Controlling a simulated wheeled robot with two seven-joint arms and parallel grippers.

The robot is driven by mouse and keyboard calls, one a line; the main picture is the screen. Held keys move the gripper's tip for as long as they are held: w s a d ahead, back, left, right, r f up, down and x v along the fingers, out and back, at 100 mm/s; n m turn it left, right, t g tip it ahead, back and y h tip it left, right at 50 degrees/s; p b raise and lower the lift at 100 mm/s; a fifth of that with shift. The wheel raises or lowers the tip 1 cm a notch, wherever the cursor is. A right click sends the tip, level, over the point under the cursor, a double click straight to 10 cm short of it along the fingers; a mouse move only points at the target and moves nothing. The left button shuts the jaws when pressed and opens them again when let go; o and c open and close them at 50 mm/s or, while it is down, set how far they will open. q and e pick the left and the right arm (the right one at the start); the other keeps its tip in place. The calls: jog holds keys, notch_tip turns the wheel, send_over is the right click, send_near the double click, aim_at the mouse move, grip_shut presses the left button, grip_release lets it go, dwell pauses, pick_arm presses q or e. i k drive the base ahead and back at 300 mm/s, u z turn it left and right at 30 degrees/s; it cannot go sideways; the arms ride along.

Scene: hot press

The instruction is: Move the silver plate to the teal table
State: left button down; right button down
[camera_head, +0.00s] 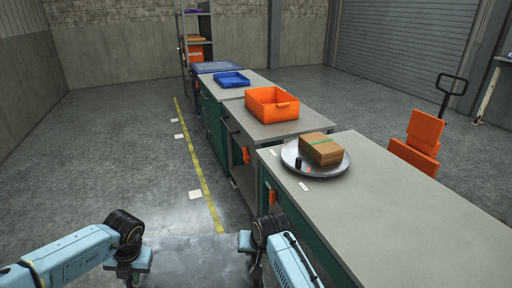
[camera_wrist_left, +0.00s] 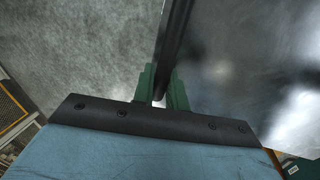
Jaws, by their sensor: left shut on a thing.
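The silver plate (camera_head: 195,262) is a large, shiny grey sheet low at the bottom of the head view, between my two arms. My left gripper (camera_head: 133,270) is at its left edge. In the left wrist view the green fingers of this gripper (camera_wrist_left: 164,95) are shut on the plate's dark edge (camera_wrist_left: 174,40). My right gripper (camera_head: 254,268) is by the plate's right edge; its fingers are too small to tell if they are shut. The nearest table (camera_head: 420,215) has a grey top and teal sides, to the right of my right arm.
A round metal dish (camera_head: 292,161) with a brown box (camera_head: 321,149) stands on the nearest table. An orange bin (camera_head: 271,106) and a blue tray (camera_head: 231,79) are on the tables beyond. Open floor with a yellow line (camera_head: 200,170) lies left of the tables.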

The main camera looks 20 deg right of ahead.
aim_at(405, 239)
jog(key=i, duration=0.85)
jog(key=z, duration=2.55)
jog(key=i, duration=0.5)
jog(key=u, duration=0.1)
